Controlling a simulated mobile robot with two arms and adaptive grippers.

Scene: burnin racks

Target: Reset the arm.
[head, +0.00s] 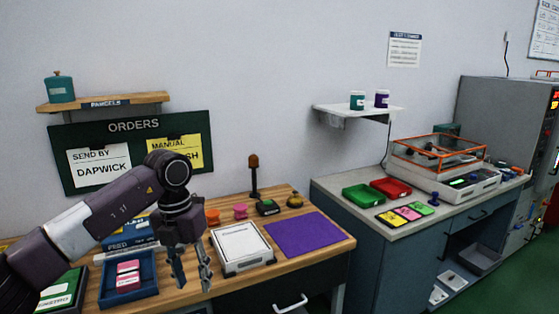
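My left arm comes in from the left edge of the head view, bent at the elbow in front of the orders board. My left gripper (191,284) hangs pointing down over the wooden bench, between the blue tray and the white scale-like device. Its two fingers are apart and nothing shows between them. It partly hides the bench behind it. My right gripper is not in view.
The wooden bench (335,240) holds a blue tray (110,293) with pink items, a white device (240,244) and a purple mat (303,234). A grey counter (350,183) at right carries green (362,197) and red trays (391,187). Shelves hang above.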

